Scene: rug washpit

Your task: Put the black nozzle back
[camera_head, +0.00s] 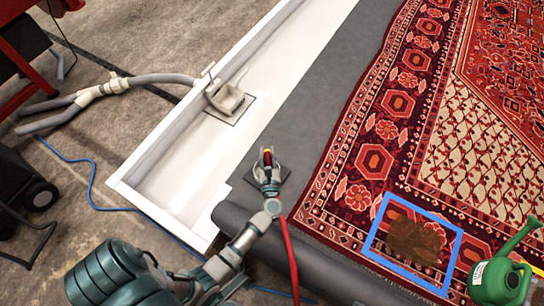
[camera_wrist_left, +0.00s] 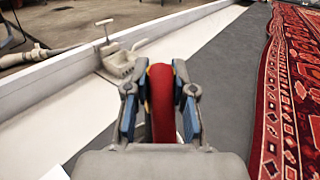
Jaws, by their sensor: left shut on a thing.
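My left gripper (camera_head: 267,158) is shut on a red, rounded piece (camera_wrist_left: 162,100), which looks like the end of a red hose (camera_head: 288,245). In the head view the gripper is over the grey floor strip, with a dark square pad (camera_head: 282,174) under or beside it. A small dark tip shows between the fingers, but I cannot tell whether it is the black nozzle. No separate black nozzle shows clearly. My right gripper is not in view.
A white trough (camera_head: 180,168) holds a beige drain fitting (camera_head: 230,98) with a grey hose (camera_head: 150,79) beyond its wall. A patterned rug (camera_head: 375,160) lies right, with a blue frame (camera_head: 382,213) around a brown stain (camera_head: 415,240). A green watering can (camera_head: 498,281) stands lower right.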

